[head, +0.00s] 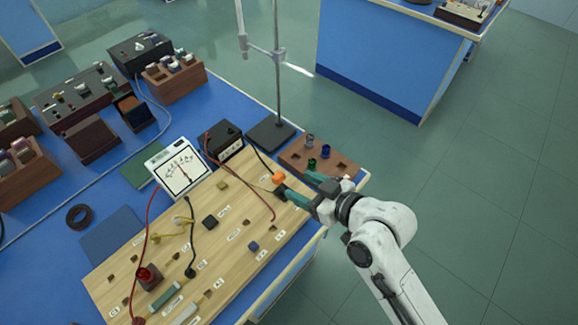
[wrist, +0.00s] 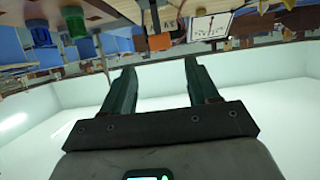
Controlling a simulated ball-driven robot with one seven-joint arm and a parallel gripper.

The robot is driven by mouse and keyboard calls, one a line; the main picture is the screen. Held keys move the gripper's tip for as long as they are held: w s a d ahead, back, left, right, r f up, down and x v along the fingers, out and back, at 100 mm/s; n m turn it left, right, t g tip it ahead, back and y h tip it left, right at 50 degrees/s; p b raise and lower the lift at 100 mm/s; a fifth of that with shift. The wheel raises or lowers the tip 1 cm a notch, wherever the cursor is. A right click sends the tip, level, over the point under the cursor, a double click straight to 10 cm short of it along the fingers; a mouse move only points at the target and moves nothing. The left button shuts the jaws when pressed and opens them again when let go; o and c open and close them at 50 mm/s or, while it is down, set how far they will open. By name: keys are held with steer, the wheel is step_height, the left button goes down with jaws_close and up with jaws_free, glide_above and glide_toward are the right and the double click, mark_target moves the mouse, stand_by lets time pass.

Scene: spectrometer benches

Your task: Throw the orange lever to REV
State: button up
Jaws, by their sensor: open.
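The orange lever (head: 279,177) stands at the upper right end of the wooden board (head: 236,215) in the head view. In the wrist view its orange block (wrist: 159,42) shows beyond the fingertips, roughly in line with the gap between them. My gripper (head: 294,183) is open and empty, just to the right of the lever. The wrist view also shows the two spread fingers of my gripper (wrist: 160,66) with nothing between them. I cannot tell if a finger touches the lever. The label wording near the lever is too small to read, so its setting is unclear.
A wooden block with coloured bottles (head: 333,164) stands close behind my gripper. A black box (head: 223,143), a dial meter (head: 178,169) and a stand base (head: 271,133) are nearby. Red and black cables cross the board. Open floor lies to the right.

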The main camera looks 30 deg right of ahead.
mark_target(277, 175)
steer(key=p+x, duration=0.1)
steer(key=x, duration=0.8)
steer(key=c, duration=1)
steer(key=shift+o, duration=0.2)
steer(key=shift+w+a+r+g+p, duration=0.1)
steer(key=shift+r+g+p, duration=0.15)
steer(key=shift+p, duration=0.55)
steer(key=shift+w+f+g+p, duration=0.1)
steer(key=shift+g+p, duration=0.15)
steer(key=shift+p, duration=0.2)
steer(key=shift+w+a+f+g+h+p, duration=0.1)
steer(key=shift+w+f+g+h+p, duration=0.15)
steer(key=shift+f+g+p, duration=0.2)
steer(key=shift+r, duration=0.1)
